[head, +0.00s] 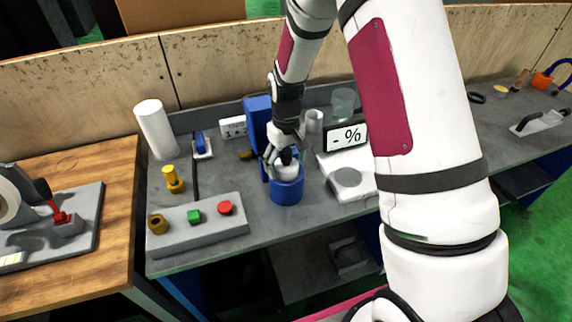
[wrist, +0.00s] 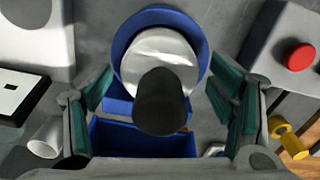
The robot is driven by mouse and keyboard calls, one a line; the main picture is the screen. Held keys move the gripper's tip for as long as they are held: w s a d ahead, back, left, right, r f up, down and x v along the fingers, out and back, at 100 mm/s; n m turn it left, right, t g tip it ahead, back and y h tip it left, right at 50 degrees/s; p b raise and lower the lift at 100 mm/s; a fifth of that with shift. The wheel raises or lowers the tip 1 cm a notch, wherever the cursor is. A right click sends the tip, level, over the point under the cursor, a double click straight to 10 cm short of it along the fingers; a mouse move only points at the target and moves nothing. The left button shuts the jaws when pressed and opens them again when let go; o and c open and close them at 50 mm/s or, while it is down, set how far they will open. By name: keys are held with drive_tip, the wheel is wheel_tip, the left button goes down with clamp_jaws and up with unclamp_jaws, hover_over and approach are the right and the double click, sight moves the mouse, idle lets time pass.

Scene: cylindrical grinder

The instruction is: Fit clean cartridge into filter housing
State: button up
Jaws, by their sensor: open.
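The filter housing is a blue round cup (head: 286,192) with a tall blue back part (head: 257,118), standing on the grey bench. A pale cartridge (head: 287,172) with a dark knob on top sits in its mouth, its top showing above the rim. In the wrist view the cartridge (wrist: 157,55) lies inside the blue ring (wrist: 204,62), and the dark knob (wrist: 161,103) covers part of it. My gripper (head: 280,156) is just above the housing. Its fingers are open, spread on both sides of the knob and apart from it. The cartridge's lower part is hidden.
A grey control box (head: 198,230) with green and red buttons stands at front left. A scale (head: 347,178) with a display (head: 347,136) is close on the right. A white cylinder (head: 155,130) and a yellow fitting (head: 173,180) stand left. A wooden wall closes the back.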

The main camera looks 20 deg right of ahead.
wheel_tip(320, 180, up, 11)
drive_tip(key=shift+f+b, duration=0.2)
drive_tip(key=shift+b, duration=0.7)
drive_tip(key=s+r+m+t, duration=0.1)
drive_tip(key=s+r+t, duration=0.2)
drive_tip(key=s+r, duration=1)
drive_tip(key=s+r+m+t, duration=0.1)
drive_tip(key=s+r, duration=0.4)
drive_tip(key=s, duration=0.6)
drive_tip(key=shift+r+m+t, duration=0.15)
drive_tip(key=shift+m+t, duration=0.15)
drive_tip(key=shift+t, duration=0.5)
drive_tip(key=shift+s, duration=0.1)
